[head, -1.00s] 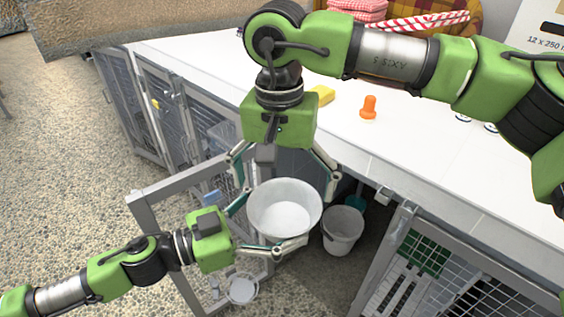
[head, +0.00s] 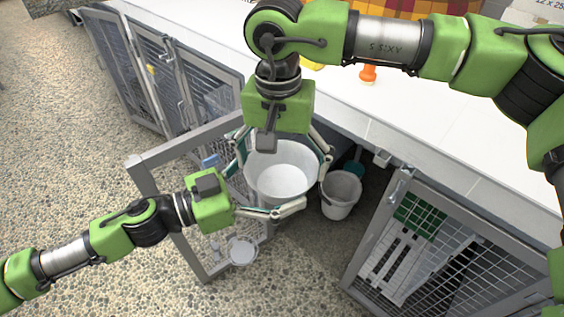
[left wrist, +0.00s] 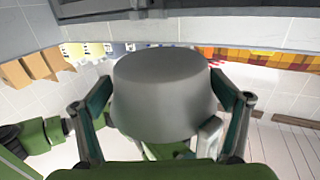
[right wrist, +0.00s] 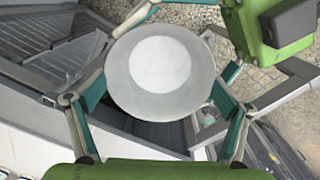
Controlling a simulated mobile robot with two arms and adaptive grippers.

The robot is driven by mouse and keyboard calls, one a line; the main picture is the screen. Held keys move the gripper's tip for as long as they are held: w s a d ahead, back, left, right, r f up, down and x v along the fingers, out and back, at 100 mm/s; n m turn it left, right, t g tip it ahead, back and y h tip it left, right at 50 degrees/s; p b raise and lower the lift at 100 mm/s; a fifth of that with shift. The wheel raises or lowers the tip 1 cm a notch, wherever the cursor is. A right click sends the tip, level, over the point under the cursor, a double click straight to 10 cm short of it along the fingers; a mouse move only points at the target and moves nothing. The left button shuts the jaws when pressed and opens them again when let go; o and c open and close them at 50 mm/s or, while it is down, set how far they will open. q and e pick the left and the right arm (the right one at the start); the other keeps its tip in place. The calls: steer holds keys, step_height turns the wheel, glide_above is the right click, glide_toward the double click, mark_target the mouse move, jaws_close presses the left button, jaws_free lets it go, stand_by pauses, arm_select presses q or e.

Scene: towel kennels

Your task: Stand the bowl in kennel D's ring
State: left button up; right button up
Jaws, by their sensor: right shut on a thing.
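The pale grey bowl (head: 282,172) is held in the air between both grippers, in front of the kennel counter. My right gripper (head: 283,155) reaches down from above, shut on the bowl with a finger at each side; its wrist view shows the inside of the bowl (right wrist: 160,72). My left gripper (head: 272,182) comes in from the left, its fingers against both sides of the bowl (left wrist: 165,95). A pale round dish or ring (head: 243,251) sits low by the open kennel door (head: 172,212). I cannot tell whether it is empty or which kennel is D.
A grey bucket (head: 340,195) stands right of the bowl, by a dark kennel opening. A closed mesh door (head: 430,270) is at the right. The white counter (head: 440,150) carries an orange thing (head: 368,74). Pebbled floor (head: 110,185) lies open at the left.

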arm_select(q)
steer(key=shift+a, duration=0.1)
steer(key=v, duration=1.1)
steer(key=shift+a, duration=0.4)
